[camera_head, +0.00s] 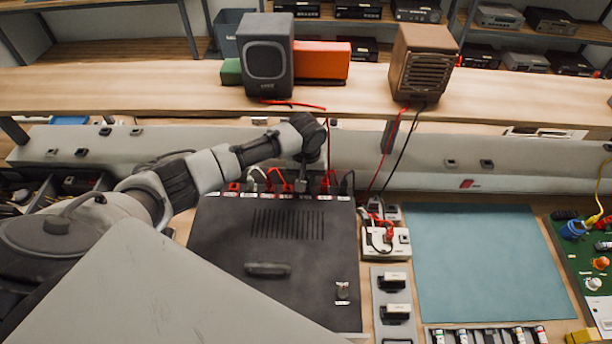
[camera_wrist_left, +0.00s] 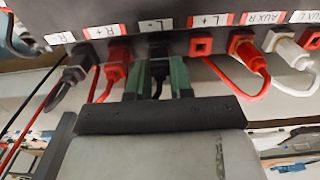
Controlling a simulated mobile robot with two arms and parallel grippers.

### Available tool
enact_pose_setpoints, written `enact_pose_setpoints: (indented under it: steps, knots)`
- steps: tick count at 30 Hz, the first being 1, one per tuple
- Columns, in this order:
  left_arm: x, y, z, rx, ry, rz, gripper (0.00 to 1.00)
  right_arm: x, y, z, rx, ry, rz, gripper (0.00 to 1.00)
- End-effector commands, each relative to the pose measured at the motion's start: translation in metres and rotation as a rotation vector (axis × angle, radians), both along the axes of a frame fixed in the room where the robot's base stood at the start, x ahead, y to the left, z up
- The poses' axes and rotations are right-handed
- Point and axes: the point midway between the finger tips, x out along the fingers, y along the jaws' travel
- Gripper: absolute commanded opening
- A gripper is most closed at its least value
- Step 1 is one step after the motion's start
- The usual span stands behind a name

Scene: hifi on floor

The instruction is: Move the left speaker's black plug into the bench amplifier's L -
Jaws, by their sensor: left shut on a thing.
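The bench amplifier (camera_head: 225,240) is a dark box with a row of labelled sockets along its back edge. In the left wrist view its L - label (camera_wrist_left: 156,25) sits above a black plug (camera_wrist_left: 158,50). My left gripper (camera_wrist_left: 156,88) is shut on that black plug, its green fingertips on either side, right at the L - socket. How deep the plug sits is hidden. In the head view my left gripper (camera_head: 301,185) points down at the amplifier's back edge. The black left speaker (camera_head: 265,60) stands on the shelf. My right gripper is out of view.
Beside L -, the red L + socket (camera_wrist_left: 202,46) looks empty. A red plug (camera_wrist_left: 118,52) and black plug (camera_wrist_left: 75,68) sit on the other side. A wooden speaker (camera_head: 422,62) stands on the shelf (camera_head: 150,85). The teal mat (camera_head: 485,260) is clear.

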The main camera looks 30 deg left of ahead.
Motion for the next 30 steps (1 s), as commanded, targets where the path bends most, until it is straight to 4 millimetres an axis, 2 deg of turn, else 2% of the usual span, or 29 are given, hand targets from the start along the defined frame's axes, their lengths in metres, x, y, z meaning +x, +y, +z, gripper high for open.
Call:
enact_pose_setpoints:
  steps: [28, 29, 30]
  knots:
    - [0.0, -0.0001, -0.0011, 0.0, 0.0, 0.0, 0.0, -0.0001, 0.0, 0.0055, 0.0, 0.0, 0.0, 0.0]
    - [0.0, -0.0001, -0.0011, 0.0, 0.0, 0.0, 0.23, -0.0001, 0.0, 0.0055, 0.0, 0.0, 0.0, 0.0]
    - [0.0, -0.0001, -0.0011, 0.0, 0.0, 0.0, 0.29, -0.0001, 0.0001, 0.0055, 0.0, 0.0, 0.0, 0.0]
